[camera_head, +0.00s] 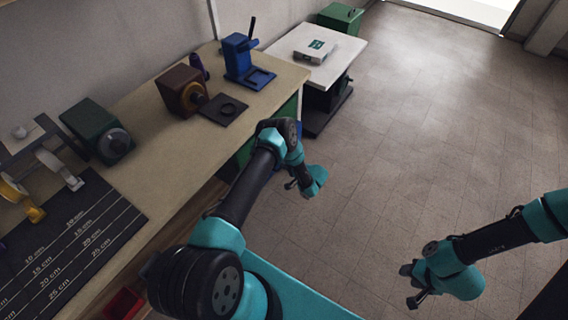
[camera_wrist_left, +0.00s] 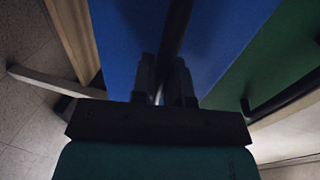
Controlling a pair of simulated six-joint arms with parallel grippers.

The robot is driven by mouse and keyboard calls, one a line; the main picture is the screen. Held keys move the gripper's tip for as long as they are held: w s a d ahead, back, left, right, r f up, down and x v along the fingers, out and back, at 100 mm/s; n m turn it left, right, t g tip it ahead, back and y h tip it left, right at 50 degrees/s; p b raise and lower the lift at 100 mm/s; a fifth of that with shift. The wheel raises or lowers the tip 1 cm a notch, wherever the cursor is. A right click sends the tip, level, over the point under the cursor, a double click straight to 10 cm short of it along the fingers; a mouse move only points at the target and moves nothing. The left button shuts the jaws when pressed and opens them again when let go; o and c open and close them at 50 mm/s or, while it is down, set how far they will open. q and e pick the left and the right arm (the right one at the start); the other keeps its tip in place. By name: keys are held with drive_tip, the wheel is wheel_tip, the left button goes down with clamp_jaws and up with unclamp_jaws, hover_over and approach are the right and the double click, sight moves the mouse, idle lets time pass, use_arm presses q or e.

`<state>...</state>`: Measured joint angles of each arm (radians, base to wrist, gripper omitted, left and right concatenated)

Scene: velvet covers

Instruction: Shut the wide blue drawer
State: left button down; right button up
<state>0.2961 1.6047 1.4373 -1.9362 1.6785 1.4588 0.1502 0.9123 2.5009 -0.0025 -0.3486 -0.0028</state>
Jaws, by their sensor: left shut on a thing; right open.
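The wide blue drawer (camera_wrist_left: 125,35) fills the upper middle of the left wrist view. A dark bar handle (camera_wrist_left: 176,30) runs over its blue front. My left gripper (camera_wrist_left: 165,85) has its two fingers closed around this handle. In the head view my left gripper (camera_head: 293,185) is low beside the bench, and the drawer is mostly hidden behind my left arm. How far the drawer stands out cannot be told. My right gripper (camera_head: 413,286) is open and empty above the floor at the lower right.
A green front (camera_wrist_left: 270,65) with its own dark handle adjoins the blue one. The workbench (camera_head: 160,150) carries a blue press (camera_head: 240,56), a brown grinder (camera_head: 180,88), a green machine (camera_head: 95,128) and a cutting mat (camera_head: 75,245). Open floor (camera_head: 430,130) lies to the right.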

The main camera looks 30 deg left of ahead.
use_arm(q)
drive_tip(key=shift+r+x, duration=0.2)
drive_tip(key=shift+x, duration=0.9)
drive_tip(key=shift+r+x, duration=0.25)
drive_tip(key=shift+x, duration=0.8)
drive_tip(key=shift+w+a, duration=0.1)
drive_tip(key=shift+a, duration=0.05)
drive_tip(key=c, duration=1.1)
unclamp_jaws()
drive_tip(key=shift+c, duration=0.2)
drive_tip(key=v, duration=1.7)
drive_tip(key=shift+d, duration=0.25)
